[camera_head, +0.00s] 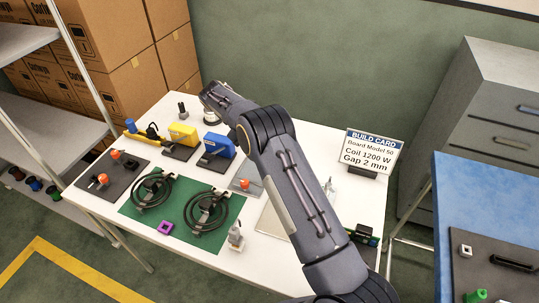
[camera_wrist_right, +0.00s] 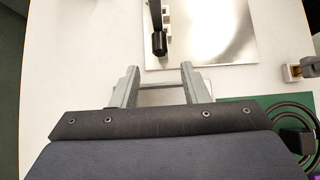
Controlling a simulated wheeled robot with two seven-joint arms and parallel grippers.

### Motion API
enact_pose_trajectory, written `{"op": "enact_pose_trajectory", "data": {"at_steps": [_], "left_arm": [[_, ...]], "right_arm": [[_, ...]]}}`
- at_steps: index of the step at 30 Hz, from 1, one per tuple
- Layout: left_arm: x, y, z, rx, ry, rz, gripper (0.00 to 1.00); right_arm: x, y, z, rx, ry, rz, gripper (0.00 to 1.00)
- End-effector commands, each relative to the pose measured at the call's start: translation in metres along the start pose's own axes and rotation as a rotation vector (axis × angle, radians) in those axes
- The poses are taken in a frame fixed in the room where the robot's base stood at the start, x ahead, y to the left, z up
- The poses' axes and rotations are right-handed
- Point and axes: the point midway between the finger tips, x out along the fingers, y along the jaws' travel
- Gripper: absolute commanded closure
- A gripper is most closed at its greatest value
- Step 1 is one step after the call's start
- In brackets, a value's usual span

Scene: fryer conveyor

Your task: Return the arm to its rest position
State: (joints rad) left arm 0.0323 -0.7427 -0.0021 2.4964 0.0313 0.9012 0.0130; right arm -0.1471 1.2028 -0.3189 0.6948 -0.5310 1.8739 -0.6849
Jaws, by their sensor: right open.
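My right arm (camera_head: 300,190) reaches in from the lower right of the head view, over the white table, and bends at a dark joint above the table's back part. Its fingertips cannot be made out in the head view. My left gripper is not in view.
The white table (camera_head: 105,204) holds a green mat (camera_head: 146,211) with two black coils, yellow and blue blocks, and a dark tray. A build card (camera_head: 372,150) stands at the right. A blue table (camera_head: 480,210) and grey cabinet (camera_head: 500,110) stand farther right; a shelf is left.

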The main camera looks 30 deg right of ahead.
Motion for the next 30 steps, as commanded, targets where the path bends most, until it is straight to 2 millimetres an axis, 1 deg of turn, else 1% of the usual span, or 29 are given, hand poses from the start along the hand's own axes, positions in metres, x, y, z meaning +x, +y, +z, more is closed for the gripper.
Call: {"op": "enact_pose_trajectory", "data": {"at_steps": [4,17,20,23,26,27,30], "left_arm": [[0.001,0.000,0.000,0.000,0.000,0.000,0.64],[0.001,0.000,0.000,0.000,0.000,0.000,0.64],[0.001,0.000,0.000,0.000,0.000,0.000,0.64],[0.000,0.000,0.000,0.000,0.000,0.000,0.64],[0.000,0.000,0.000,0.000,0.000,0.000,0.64],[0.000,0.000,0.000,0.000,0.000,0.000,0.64],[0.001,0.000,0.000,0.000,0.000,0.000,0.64]], "right_arm": [[-0.006,0.000,0.000,-0.001,0.001,0.000,0.59],[-0.006,0.000,0.001,0.000,0.001,0.000,0.59],[-0.007,0.001,0.006,0.008,0.017,-0.007,0.59],[-0.011,0.003,0.024,0.034,0.071,-0.027,0.59],[-0.014,0.002,0.051,0.079,0.164,-0.061,0.59],[-0.015,0.000,0.064,0.100,0.208,-0.077,0.59],[-0.017,-0.009,0.093,0.153,0.320,-0.117,0.59]]}}
